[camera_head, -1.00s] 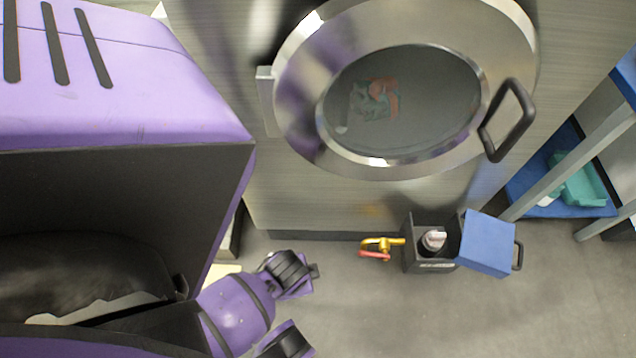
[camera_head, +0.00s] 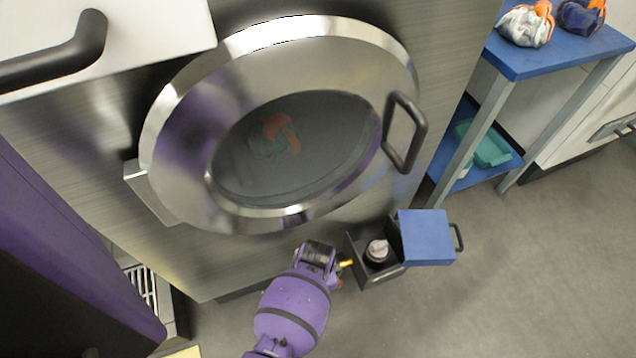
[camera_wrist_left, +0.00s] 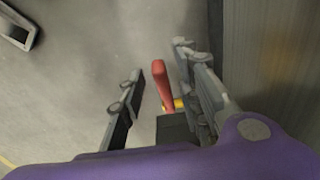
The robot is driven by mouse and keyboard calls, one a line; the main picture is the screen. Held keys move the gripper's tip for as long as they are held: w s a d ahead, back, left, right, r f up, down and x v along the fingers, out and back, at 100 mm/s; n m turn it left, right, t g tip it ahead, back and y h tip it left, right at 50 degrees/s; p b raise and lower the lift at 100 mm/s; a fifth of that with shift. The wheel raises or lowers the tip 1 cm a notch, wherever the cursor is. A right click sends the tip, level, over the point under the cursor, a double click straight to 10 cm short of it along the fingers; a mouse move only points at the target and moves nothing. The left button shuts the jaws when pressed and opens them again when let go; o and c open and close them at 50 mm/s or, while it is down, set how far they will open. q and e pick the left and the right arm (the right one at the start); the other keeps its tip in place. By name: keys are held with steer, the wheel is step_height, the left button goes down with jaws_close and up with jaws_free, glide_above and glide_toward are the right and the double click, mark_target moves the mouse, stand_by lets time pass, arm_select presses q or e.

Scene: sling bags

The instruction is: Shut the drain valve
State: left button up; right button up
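The drain valve has a yellow body (camera_head: 346,263) and a red handle (camera_wrist_left: 161,82). It sits low at the front of the steel machine, beside a small dark box. In the head view my left gripper (camera_head: 328,262) is at the valve and hides most of it. In the left wrist view the open left gripper (camera_wrist_left: 158,78) has a finger on each side of the red handle, with gaps visible. A bit of the yellow body (camera_wrist_left: 179,103) shows at the handle's base. My right gripper is not in view.
The steel machine's round door (camera_head: 165,150) is closed, with a black handle (camera_head: 404,133). The dark box (camera_head: 366,277) holds a round cap (camera_head: 377,251); its blue lid (camera_head: 425,237) hangs open to the right. A blue table (camera_head: 545,58) carries bundles. The floor at lower right is clear.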

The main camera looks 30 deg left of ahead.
arm_select(q)
steer(key=shift+f, duration=0.35)
steer(key=c, duration=0.7)
jaws_close()
steer(key=shift+w+d+r+g+y+p, duration=0.15)
steer(key=shift+w+r+g+y+p, duration=0.45)
steer(key=shift+p, duration=0.6)
steer(key=shift+d+r+g, duration=0.1)
steer(key=shift+r+g, duration=0.1)
steer(key=shift+g, duration=0.1)
steer(key=shift+w+d+r+g+y+p, duration=0.1)
steer(key=shift+w+r+g+y+p, duration=0.05)
steer(key=shift+g+y+p, duration=0.2)
steer(key=shift+w+d+r+g+y, duration=0.15)
steer(key=shift+w+d+g+y, duration=0.1)
steer(key=shift+g+y, duration=0.2)
steer(key=shift+w+d+r+g+y+b, duration=0.3)
steer(key=shift+g+y+b, duration=0.2)
steer(key=shift+g+b, duration=0.3)
steer(key=shift+w+d+b, duration=0.1)
steer(key=shift+w+b, duration=0.05)
steer(key=shift+b, duration=0.25)
steer(key=shift+w+d+r+g+y, duration=0.1)
steer(key=shift+r+g+y, duration=0.1)
steer(key=shift+g+y, duration=0.1)
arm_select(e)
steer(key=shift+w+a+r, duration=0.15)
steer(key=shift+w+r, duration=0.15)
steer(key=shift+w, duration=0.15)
